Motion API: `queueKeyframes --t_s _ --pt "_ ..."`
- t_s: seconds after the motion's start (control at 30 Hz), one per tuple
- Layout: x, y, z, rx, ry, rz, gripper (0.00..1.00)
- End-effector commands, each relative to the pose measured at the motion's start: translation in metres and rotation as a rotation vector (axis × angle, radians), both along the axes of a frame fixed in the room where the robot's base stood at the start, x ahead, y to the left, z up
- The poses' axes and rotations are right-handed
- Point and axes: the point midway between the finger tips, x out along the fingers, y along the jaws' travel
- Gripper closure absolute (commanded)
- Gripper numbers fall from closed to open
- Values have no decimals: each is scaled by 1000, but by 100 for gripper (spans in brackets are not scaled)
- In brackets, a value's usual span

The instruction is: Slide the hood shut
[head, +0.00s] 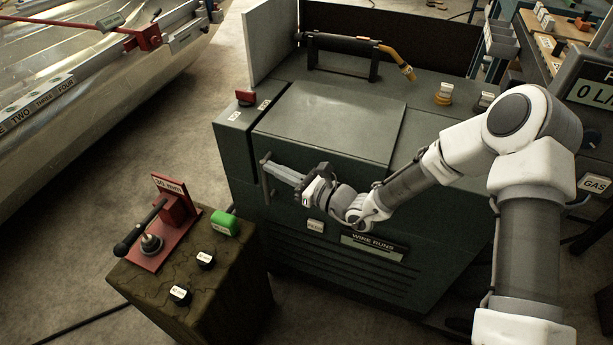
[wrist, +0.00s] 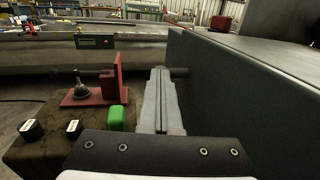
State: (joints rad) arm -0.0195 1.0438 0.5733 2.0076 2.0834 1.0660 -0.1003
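The hood is taken to be the flat grey-green panel (head: 330,122) on top of the machine, at its left part. It appears level with the top around it. A dark handle bar (head: 264,163) stands out at the machine's front left corner. My gripper (head: 278,171) reaches left along the front face, its fingertips at this bar. In the wrist view my gripper's fingers (wrist: 160,90) lie close together with only a thin dark line between them. A dark bar (wrist: 180,73) shows by the tips. I cannot tell whether any of it is between the fingers.
A stand (head: 190,275) with a red bracket (head: 175,215), a green block (head: 226,224) and small labelled blocks is at the front left. A black torch rack (head: 342,45) and a tall pale panel (head: 270,38) rise at the machine's back. Floor shows left of the machine.

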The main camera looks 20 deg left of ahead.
Motion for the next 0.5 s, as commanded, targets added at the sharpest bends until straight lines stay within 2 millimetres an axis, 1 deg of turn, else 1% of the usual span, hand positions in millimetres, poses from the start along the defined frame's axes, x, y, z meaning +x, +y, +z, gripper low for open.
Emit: queueKeyframes --t_s 0.03,0.1,0.2,0.33,0.5 --pt "-1 9 0 0 0 1 100" --pt "0 19 0 1 -1 1 100" --pt "0 27 0 0 0 0 100" --pt "0 33 0 0 0 0 100" --pt "0 35 1 2 -1 0 100"
